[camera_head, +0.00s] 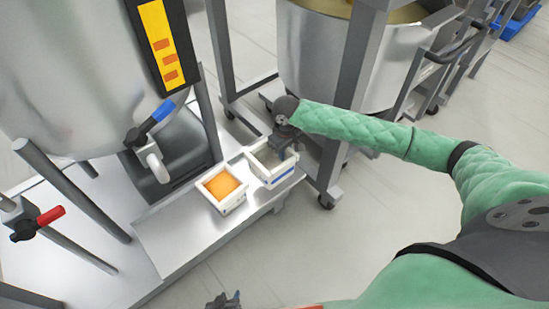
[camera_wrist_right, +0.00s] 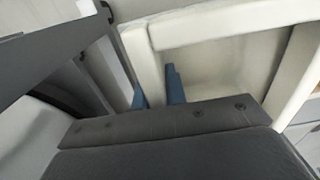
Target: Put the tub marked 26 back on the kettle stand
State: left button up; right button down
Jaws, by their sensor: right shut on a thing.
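A white tub with a blue stripe (camera_head: 284,175) is at the right end of a low metal stand (camera_head: 180,240) in front of the kettle. My right gripper (camera_head: 283,146) is shut on its far wall; the wrist view shows the blue fingers (camera_wrist_right: 158,92) on both sides of the white wall of the tub (camera_wrist_right: 215,65). I cannot tell whether the tub rests on the stand or hangs just above it. A second white tub (camera_head: 233,205) with orange filling stands beside it on the left. No number is readable on either. My left gripper (camera_head: 226,300) is partly cut off at the bottom edge.
A large steel kettle (camera_head: 70,80) with a blue-handled valve (camera_head: 150,125) stands at the left. A red-handled valve (camera_head: 40,220) is at far left. Another vat (camera_head: 310,60) on a wheeled frame is behind my right gripper. The stand's near left part is clear.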

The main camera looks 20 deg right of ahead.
jog(key=shift+w+a+f+b, duration=0.15)
jog(key=shift+w+f, duration=0.8)
jog(key=shift+f, duration=0.3)
jog(key=shift+w+a+f+b, duration=0.15)
jog(key=shift+w+f+b, duration=0.05)
jog(key=shift+w+f, duration=0.9)
jog(key=shift+w+a+f+b, duration=0.15)
jog(key=shift+w+f, duration=0.65)
jog(key=shift+f, duration=0.6)
jog(key=c, duration=1.4)
grip_release()
jog(key=shift+f, duration=0.1)
jog(key=shift+c, duration=0.2)
notch_tip(320, 180, up, 12)
jog(key=p, duration=0.1)
